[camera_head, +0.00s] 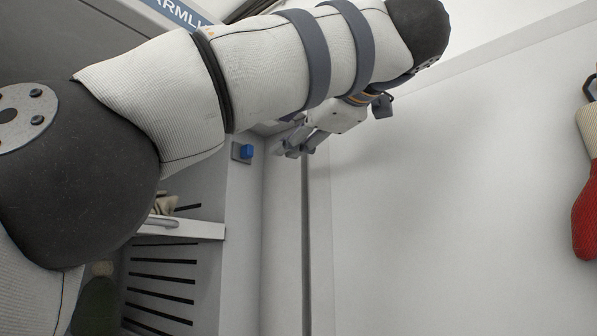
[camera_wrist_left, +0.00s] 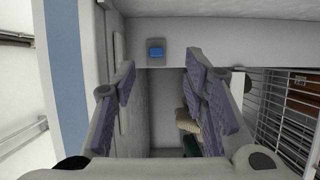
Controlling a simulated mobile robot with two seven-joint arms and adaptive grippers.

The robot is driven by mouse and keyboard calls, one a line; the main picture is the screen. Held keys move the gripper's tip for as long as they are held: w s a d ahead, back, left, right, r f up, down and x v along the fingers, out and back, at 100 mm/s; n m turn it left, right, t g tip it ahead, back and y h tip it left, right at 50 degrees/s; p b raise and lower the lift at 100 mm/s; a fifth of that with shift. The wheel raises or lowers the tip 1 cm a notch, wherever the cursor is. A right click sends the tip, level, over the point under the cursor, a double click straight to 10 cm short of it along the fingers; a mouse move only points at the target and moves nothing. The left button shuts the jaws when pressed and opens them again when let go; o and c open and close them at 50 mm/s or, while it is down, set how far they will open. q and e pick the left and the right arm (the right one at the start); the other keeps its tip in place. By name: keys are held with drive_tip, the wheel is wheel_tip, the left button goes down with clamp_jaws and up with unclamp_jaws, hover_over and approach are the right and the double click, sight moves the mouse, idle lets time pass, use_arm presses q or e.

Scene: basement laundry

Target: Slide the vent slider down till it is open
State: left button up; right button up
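A small blue knob (camera_head: 246,152) on a grey plate sits on the pale upright panel left of the tall white surface; it is probably the vent slider, though I cannot tell its setting. It also shows in the left wrist view (camera_wrist_left: 156,52), beyond and between the fingers. My left gripper (camera_head: 295,146) is to the right of the knob in the head view, apart from it. In the left wrist view its fingers (camera_wrist_left: 160,88) are spread wide with nothing between them. My right gripper is in neither view.
Dark slots (camera_head: 163,290) line a pale panel at lower left, below a white ledge (camera_head: 190,230). A beige item (camera_head: 164,205) lies above the ledge. A red and cream thing (camera_head: 586,215) hangs at the right edge. A wire rack (camera_wrist_left: 285,115) stands right in the wrist view.

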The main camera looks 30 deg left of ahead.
use_arm(q)
approach(250, 150)
drive_tip(key=a, duration=0.1)
drive_tip(key=x, duration=0.7)
drive_tip(key=shift+w+a, duration=0.25)
drive_tip(key=shift+w, duration=0.1)
drive_tip(key=shift+c, duration=0.6)
clamp_jaws()
